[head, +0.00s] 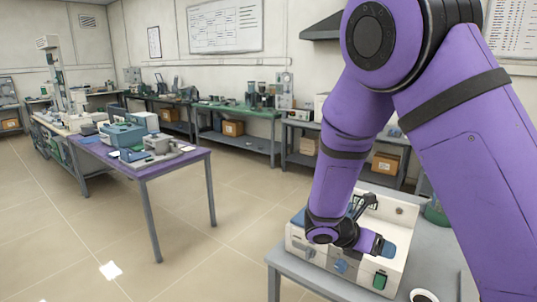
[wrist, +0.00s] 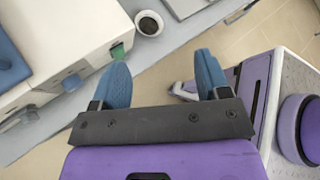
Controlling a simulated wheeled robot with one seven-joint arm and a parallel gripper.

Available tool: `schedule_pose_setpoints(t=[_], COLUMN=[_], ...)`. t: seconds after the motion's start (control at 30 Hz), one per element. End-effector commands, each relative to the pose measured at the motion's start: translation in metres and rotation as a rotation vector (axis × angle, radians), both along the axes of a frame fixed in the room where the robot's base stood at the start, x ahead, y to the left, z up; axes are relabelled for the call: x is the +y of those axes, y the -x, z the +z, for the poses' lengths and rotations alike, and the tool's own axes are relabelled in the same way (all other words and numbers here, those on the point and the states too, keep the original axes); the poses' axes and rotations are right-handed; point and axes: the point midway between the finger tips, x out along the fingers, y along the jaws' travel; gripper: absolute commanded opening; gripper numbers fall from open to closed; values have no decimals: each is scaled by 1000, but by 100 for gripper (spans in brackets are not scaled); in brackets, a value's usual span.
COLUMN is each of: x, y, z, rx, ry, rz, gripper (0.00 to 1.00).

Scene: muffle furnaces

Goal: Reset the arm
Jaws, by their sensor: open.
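My purple arm reaches down from the upper right in the head view. My gripper (head: 388,249) is near the front right of a white muffle furnace (head: 296,243) on a grey table (head: 432,262). In the wrist view my gripper (wrist: 163,76) has its two blue fingers spread wide apart with nothing between them. The furnace (wrist: 60,35) is at the upper left there, apart from the fingers in that picture. Its green switch (wrist: 118,50) shows near the left finger. My arm hides part of the furnace in the head view.
A cup with dark contents (wrist: 148,24) stands on the grey table beside the furnace. A purple-topped table (head: 190,160) with blue-grey devices stands at the left. Benches (head: 245,142) line the back wall. Open tiled floor (head: 215,245) lies between.

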Motion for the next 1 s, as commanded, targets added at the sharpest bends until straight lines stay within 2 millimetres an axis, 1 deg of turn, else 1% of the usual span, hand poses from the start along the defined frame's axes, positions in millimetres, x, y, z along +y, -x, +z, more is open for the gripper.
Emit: schedule_pose_setpoints(t=[0.03,0.1,0.27,0.5,0.77,1.0], x=[-5,-12,-24,-38,-48,-51], y=[5,13,33,67,107,147], z=[13,27,60,105,151,188], rx=[-50,-117,-266,-485,-714,-913], ry=[-51,-114,-251,-445,-642,-816], rz=[-61,-143,-336,-624,-935,-1218], gripper=[69,69,69,69,69,69])
